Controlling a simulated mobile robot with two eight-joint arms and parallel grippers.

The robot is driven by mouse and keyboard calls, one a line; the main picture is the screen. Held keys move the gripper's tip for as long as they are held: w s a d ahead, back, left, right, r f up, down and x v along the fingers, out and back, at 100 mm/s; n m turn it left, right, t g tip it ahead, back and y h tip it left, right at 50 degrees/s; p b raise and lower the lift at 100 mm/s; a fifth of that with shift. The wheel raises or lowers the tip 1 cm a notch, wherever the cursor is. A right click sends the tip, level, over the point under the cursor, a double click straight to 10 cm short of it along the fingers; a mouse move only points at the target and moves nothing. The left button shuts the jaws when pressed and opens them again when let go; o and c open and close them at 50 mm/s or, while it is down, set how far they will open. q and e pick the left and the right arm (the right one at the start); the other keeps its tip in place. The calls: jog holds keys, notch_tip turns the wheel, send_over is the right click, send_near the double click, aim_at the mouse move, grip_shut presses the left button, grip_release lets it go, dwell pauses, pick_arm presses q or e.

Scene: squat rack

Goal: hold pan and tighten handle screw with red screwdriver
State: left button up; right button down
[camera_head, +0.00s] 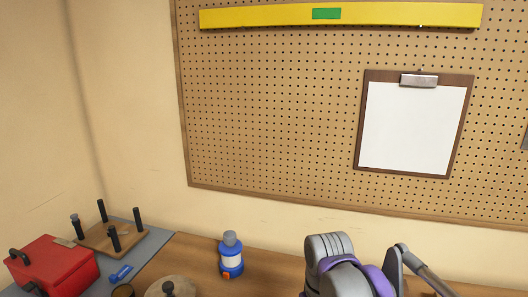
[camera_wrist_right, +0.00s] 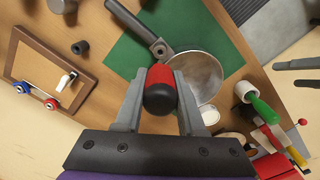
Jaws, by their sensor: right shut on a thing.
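In the right wrist view my right gripper (camera_wrist_right: 161,80) is shut on the red screwdriver (camera_wrist_right: 160,76), whose red handle with a black rounded end sits between the two fingers. The screwdriver's shaft and tip are hidden behind its handle. Beyond it lies a grey pan (camera_wrist_right: 205,72), with its dark handle (camera_wrist_right: 132,19) running to the upper left over a green mat (camera_wrist_right: 122,58). The screwdriver overlaps the pan's near left edge in the picture; I cannot tell whether they touch.
The right wrist view shows a wooden frame (camera_wrist_right: 22,58) at left and a green-handled tool (camera_wrist_right: 262,106) at right. In the head view, a red toolbox (camera_head: 55,268), a pegged wooden block (camera_head: 92,238) and a blue bottle (camera_head: 230,260) stand before the pegboard (camera_head: 270,110).

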jog(key=shift+r+p, duration=0.35)
jog(key=shift+r, duration=2.7)
